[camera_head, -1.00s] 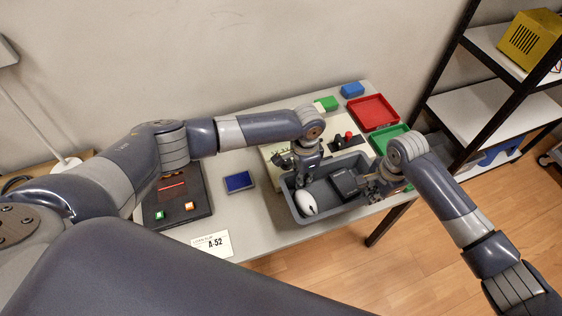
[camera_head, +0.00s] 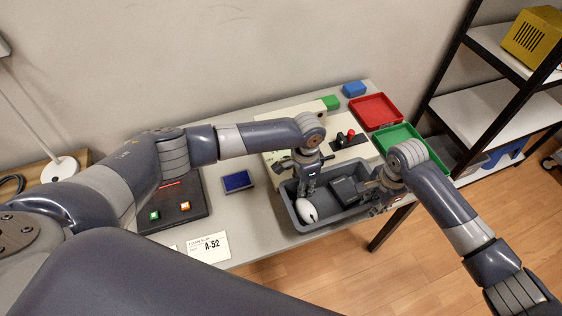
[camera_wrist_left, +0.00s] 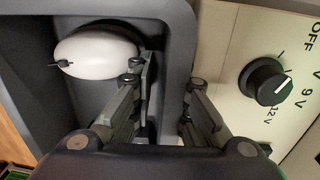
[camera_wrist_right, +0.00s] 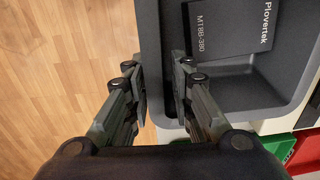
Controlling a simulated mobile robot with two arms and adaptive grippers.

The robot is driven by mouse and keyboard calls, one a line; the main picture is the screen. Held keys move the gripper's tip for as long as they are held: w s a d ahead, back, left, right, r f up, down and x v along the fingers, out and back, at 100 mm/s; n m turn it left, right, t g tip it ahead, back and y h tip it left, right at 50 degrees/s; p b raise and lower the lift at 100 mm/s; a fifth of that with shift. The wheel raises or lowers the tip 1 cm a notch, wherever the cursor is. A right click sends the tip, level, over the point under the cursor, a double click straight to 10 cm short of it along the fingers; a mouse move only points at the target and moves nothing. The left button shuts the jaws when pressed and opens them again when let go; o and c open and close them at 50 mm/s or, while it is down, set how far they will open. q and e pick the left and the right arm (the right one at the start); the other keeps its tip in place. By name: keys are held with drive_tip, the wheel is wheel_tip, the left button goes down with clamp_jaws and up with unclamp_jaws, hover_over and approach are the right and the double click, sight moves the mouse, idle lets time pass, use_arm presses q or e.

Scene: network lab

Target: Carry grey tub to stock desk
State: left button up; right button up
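The grey tub (camera_head: 341,219) is at the near right side of the light grey table (camera_head: 240,207). It holds a white computer mouse (camera_head: 307,211) and a dark box (camera_head: 346,190) lettered "Plovertek". My left gripper (camera_wrist_left: 170,85) has one finger inside and one outside the tub's wall, beside the mouse. My right gripper (camera_wrist_right: 160,85) grips the opposite wall the same way, near the dark box. Whether the tub's underside touches the table is hidden. I cannot tell which surface is the stock desk.
A cream control box (camera_head: 290,146) with a dial stands just behind the tub. Red (camera_head: 376,111) and green (camera_head: 398,138) trays lie at the right. A dark button panel (camera_head: 178,208) and blue-faced block (camera_head: 238,181) lie left. A black-framed shelf (camera_head: 470,110) stands at the right.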

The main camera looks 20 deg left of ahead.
use_arm(q)
drive_tip(key=shift+w+a, duration=0.1)
drive_tip(key=shift+a, duration=0.05)
drive_tip(key=shift+w+r, duration=0.1)
drive_tip(key=shift+r, duration=0.05)
drive_tip(key=shift+w+r, duration=0.1)
drive_tip(key=shift+r, duration=0.2)
wheel_tip(320, 180, up, 7)
drive_tip(key=shift+r, duration=0.1)
use_arm(e)
wheel_tip(320, 180, up, 12)
drive_tip(key=shift+s, duration=0.2)
drive_tip(key=shift+d, duration=0.1)
idle(0.6)
